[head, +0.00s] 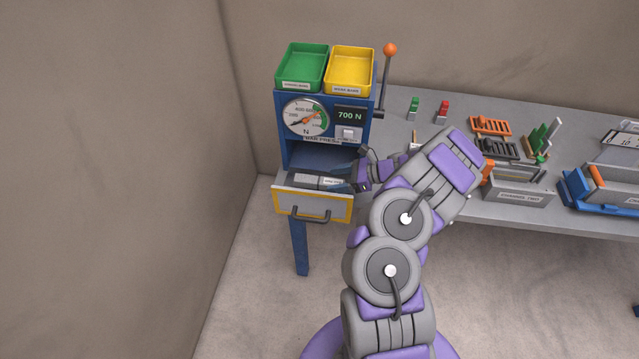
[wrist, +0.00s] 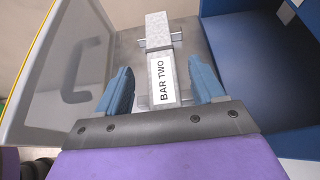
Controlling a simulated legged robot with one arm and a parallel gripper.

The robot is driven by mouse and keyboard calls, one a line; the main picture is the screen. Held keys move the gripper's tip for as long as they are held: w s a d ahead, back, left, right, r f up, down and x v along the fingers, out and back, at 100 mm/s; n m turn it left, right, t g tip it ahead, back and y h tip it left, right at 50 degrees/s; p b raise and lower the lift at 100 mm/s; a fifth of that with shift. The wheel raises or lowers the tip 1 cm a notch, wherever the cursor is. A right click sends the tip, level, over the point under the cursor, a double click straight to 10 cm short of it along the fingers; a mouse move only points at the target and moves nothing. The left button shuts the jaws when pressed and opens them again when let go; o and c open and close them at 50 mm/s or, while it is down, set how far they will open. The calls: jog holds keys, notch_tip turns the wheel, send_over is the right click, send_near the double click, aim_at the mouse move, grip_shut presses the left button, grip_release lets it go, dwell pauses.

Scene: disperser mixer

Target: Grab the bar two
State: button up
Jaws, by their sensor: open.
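Bar two (wrist: 161,78) is a grey bar with a white label reading "BAR TWO" in the wrist view. It lies in the open drawer (head: 312,204) of the blue bar press (head: 281,135). The bar also shows in the head view (head: 308,181), partly hidden and small. My gripper (wrist: 160,84) is open, with one blue finger on each side of the labelled part of the bar. A gap shows between each finger and the bar. In the head view my gripper (head: 345,177) reaches into the drawer from the right.
The drawer's front panel with a handle (wrist: 82,80) stands left of my gripper in the wrist view. The press body (wrist: 255,75) stands to the right. Green (head: 302,85) and yellow (head: 349,87) trays top the press. A grey table (head: 393,125) with racks extends right.

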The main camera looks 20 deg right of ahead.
aim_at(323, 180)
jog(key=x, duration=0.3)
jog(key=b+x, duration=0.1)
jog(key=shift+w+a+r, duration=0.1)
jog(key=shift+w+a, duration=0.2)
jog(key=shift+w, duration=0.05)
jog(key=shift+c, duration=0.3)
grip_shut()
